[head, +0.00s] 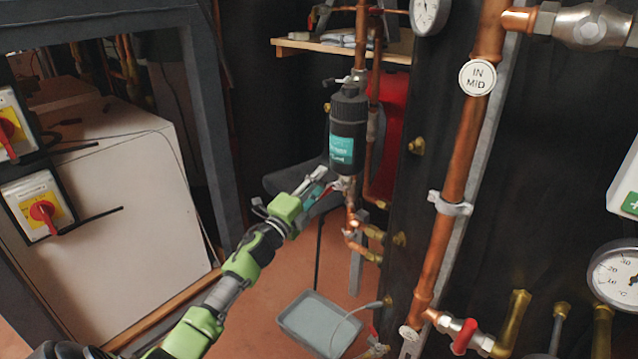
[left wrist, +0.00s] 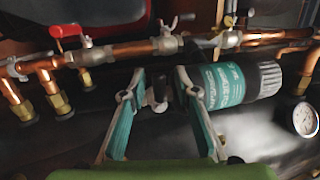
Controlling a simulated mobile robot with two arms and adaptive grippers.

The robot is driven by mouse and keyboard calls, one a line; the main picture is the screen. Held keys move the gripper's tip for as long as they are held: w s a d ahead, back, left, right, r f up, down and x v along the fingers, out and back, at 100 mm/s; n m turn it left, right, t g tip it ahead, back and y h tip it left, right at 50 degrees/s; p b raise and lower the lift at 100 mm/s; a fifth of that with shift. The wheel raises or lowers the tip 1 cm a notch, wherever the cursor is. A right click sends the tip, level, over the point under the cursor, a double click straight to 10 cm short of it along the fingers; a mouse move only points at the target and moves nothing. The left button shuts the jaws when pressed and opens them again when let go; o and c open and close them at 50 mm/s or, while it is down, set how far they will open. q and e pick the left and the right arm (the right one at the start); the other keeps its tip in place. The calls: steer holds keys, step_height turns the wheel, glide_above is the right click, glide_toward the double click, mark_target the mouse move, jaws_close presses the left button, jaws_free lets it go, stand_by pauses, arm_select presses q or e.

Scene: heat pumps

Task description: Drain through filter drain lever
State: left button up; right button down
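The filter (head: 347,135) is a black canister with a teal label, upright on copper pipework in the head view. It also shows in the left wrist view (left wrist: 247,84), lying sideways in that picture. My left gripper (head: 328,184) reaches in from the left, just below the canister's lower end. In the left wrist view its two teal-lined fingers (left wrist: 158,82) are apart. A small dark fitting (left wrist: 158,97) at the filter's lower end shows between them. I cannot tell whether a finger touches it. The drain lever is not clearly distinguishable. My right gripper is not in view.
A grey tray (head: 318,323) with a thin hose lies on the floor below. A copper pipe marked IN MID (head: 462,170) and a red-handled valve (head: 464,337) stand at the right. A white box (head: 110,200) and red-yellow switches (head: 40,210) are at the left.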

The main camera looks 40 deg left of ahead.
arm_select(q)
steer(key=shift+s+f, duration=0.15)
steer(key=shift+s, duration=0.1)
steer(key=s+f, duration=0.2)
steer(key=s, duration=0.9)
steer(key=shift+s, duration=0.15)
